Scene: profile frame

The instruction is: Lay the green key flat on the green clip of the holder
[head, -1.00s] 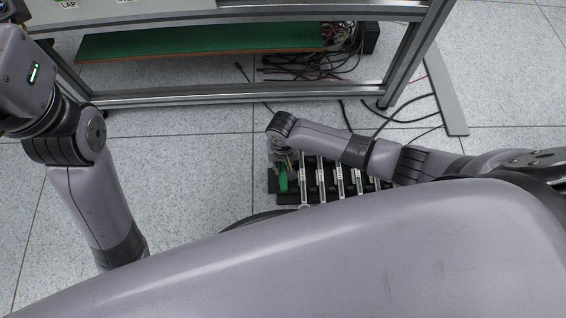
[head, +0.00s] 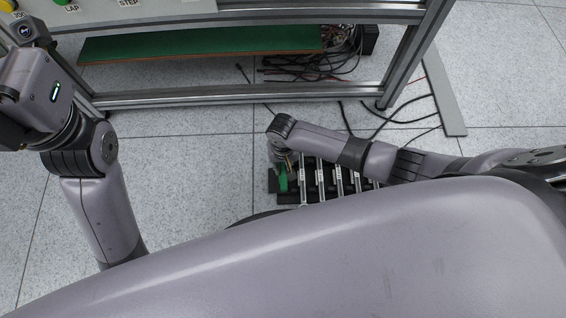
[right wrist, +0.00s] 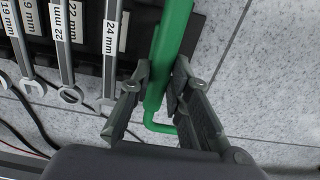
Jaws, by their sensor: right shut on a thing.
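The green key (right wrist: 168,45) is in the right wrist view, a long green bar with a thin bent end low in the picture. My right gripper (right wrist: 160,82) is shut on it, with one finger on each side. In the head view the key's green (head: 283,180) shows below my right gripper (head: 284,153), over the left end of the black holder (head: 272,186). The holder also shows in the right wrist view (right wrist: 90,38). I cannot make out the green clip apart from the key, nor whether the key touches it. My left arm is at the far left, its fingers out of view.
Several labelled wrenches (right wrist: 64,45) lie in a row on the holder beside the key. A metal-framed bench (head: 240,95) with a green shelf (head: 200,43) and loose cables (head: 310,68) stands beyond. Bare tiled floor (head: 190,170) lies left of the holder.

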